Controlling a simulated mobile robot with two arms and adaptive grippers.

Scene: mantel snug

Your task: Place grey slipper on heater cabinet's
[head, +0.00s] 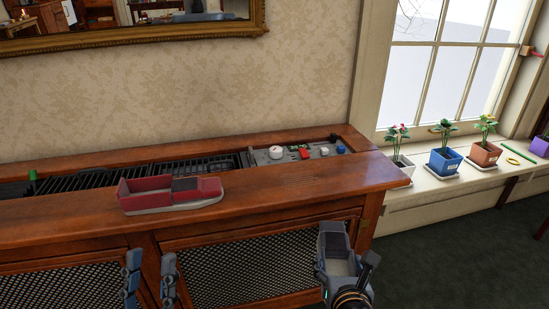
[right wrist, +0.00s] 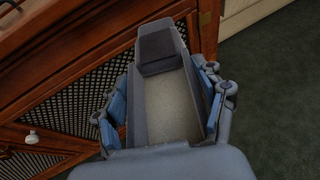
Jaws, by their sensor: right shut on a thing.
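The grey slipper (head: 333,244), with a pale insole and a dark band, is upright in front of the heater cabinet's right end. My right gripper (head: 345,275) is shut on it. In the right wrist view, the slipper (right wrist: 154,75) sits between blue finger pads, its dark-banded end pointing away from the gripper. The heater cabinet (head: 290,190) has a brown wooden top and mesh doors. The slipper is below its top's front edge. My left gripper (head: 150,262) is open and empty in front of the cabinet doors.
A red slipper (head: 170,192) lies on the cabinet top's front strip. A black grille (head: 140,178) and a grey panel (head: 315,149) with small objects are behind. The wood right of the red slipper is clear. Potted plants (head: 444,160) line the windowsill.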

